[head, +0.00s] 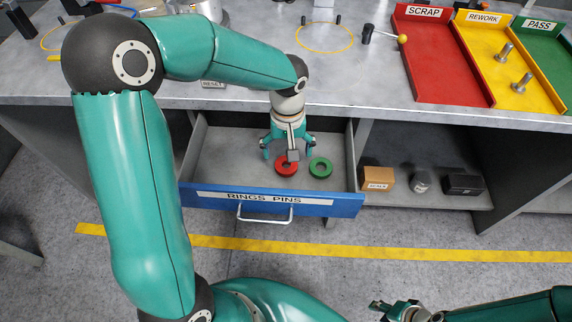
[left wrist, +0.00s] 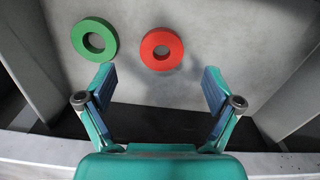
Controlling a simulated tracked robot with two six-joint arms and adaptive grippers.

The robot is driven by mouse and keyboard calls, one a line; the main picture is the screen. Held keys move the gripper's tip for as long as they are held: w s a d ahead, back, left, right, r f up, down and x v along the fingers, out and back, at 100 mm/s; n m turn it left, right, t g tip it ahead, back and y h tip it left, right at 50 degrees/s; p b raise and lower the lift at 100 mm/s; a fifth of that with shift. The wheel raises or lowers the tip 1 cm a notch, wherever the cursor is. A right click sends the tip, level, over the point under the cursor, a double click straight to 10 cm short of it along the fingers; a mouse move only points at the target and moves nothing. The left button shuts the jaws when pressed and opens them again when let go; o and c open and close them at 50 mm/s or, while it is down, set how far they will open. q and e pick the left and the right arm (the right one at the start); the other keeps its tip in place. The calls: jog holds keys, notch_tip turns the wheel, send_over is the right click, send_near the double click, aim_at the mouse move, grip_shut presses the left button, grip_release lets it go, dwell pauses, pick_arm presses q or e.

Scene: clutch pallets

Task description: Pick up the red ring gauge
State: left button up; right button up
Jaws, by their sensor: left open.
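The red ring gauge (head: 282,172) lies flat in the open drawer, and it also shows whole in the left wrist view (left wrist: 147,50). My left gripper (head: 287,152) reaches down into the drawer over the red ring and partly covers it in the head view. In the left wrist view its fingers (left wrist: 158,80) are spread wide and empty, with the red ring beyond the tips, between their lines. I cannot tell the exact height above it. My right gripper (head: 393,309) is low at the bottom edge, away from the drawer; its jaw state is unclear.
A green ring (head: 313,172) lies close to the right of the red one. The drawer (head: 330,204), labelled RINGS PINS, has walls around both. The bench (head: 360,88) overhangs its back. A shelf to the right holds a cardboard box (head: 377,177). SCRAP (head: 432,60), REWORK and PASS trays stand on the bench.

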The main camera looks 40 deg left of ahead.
aim_at(286, 168)
pick_arm(q)
jog(key=shift+w+a+f, duration=0.1)
jog(key=shift+a+f, duration=0.05)
jog(key=shift+f, duration=1.35)
jog(key=shift+w+a+f, duration=0.1)
jog(key=shift+f, duration=1.35)
jog(key=shift+c, duration=0.3)
jog(key=c, duration=1.3)
